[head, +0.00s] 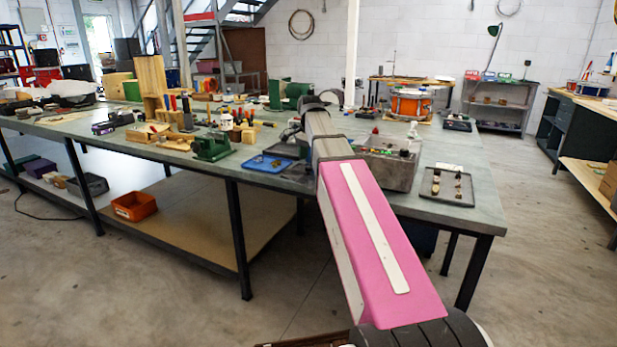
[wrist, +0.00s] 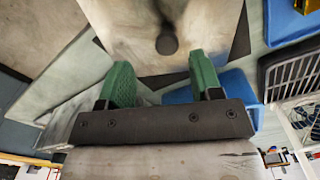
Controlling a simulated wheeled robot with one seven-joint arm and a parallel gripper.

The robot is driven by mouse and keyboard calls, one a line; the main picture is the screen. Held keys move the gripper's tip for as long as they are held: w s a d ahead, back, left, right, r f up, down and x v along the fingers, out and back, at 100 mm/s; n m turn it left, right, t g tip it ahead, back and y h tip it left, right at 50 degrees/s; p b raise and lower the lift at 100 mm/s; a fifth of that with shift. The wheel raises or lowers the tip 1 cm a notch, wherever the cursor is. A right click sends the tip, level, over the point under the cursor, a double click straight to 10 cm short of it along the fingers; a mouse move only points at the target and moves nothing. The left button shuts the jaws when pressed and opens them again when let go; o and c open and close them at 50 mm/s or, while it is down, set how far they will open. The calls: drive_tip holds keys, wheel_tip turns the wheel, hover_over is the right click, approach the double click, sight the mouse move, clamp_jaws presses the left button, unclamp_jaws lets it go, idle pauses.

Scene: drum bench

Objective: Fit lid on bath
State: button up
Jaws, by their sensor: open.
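In the wrist view, my gripper (wrist: 160,66) is open, its two green-padded fingers apart with nothing between the pads. A pale grey plate with a dark round knob (wrist: 167,43) lies ahead of and below the fingertips; it looks like the lid (wrist: 205,18). The knob lines up with the gap between the fingers, and no touch is visible. In the head view, a grey open-topped box (head: 398,174), probably the bath, stands on the bench right of my arm. Its inside is hard to make out. My arm hides my gripper in the head view.
A blue tray (head: 262,164) and a green vise (head: 212,147) are left of my arm on the bench (head: 478,212). A dark tray with small brass parts (head: 436,190) lies right of the grey box. An orange drum (head: 411,106) stands farther back.

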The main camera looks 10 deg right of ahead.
sight(309, 167)
drive_tip(key=shift+w+a+f, duration=0.1)
drive_tip(key=shift+w+f, duration=0.1)
drive_tip(key=shift+f, duration=1.15)
drive_tip(key=shift+w+a+f, duration=0.1)
drive_tip(key=shift+w+f, duration=0.05)
drive_tip(key=shift+f, duration=1.2)
clamp_jaws()
